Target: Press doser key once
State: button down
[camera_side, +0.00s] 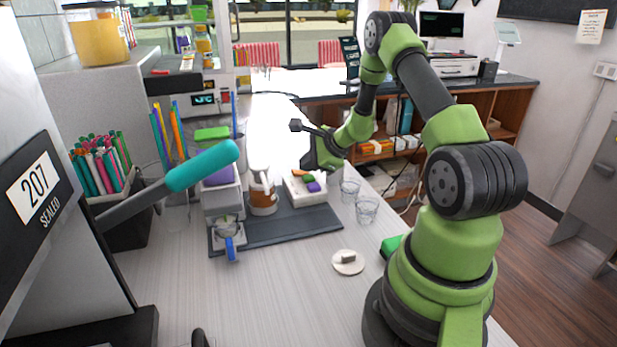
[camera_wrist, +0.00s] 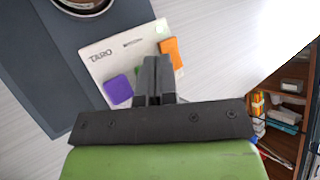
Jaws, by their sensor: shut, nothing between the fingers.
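A white box (camera_wrist: 104,52) marked "TARO" carries three coloured keys; no key is visibly labelled as the doser key. The purple key (camera_wrist: 118,89) and orange key (camera_wrist: 171,53) show clearly; the green key (camera_wrist: 138,71) is mostly hidden behind my fingers. In the side view my gripper (camera_side: 306,161) is above the box; contact cannot be told.
A brown and white container (camera_side: 262,194) stands left of the box on the dark mat (camera_side: 285,232). Two clear glasses (camera_side: 366,209) stand to its right. A teal-handled lever (camera_side: 203,166) reaches out at left. A small white disc (camera_side: 348,263) lies on the open front counter.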

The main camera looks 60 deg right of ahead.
aim_at(308, 178)
jog(key=shift+r, duration=2.55)
dwell(1.1)
jog(key=a+r+n+y, duration=0.4)
jog(key=a+r+n, duration=0.7)
jog(key=a+r, duration=0.55)
jog(key=s+a+r+n+g, duration=0.1)
jog(key=s+a+n, duration=0.5)
jog(key=s, duration=0.2)
jog(key=s+a+r+n+g+h, duration=0.1)
jog(key=s+a+n, duration=0.4)
jog(key=s, duration=0.4)
jog(key=shift+s+a+r+n+h, duration=0.3)
jog(key=shift+a+n, duration=0.05)
jog(key=shift+n, duration=0.45)
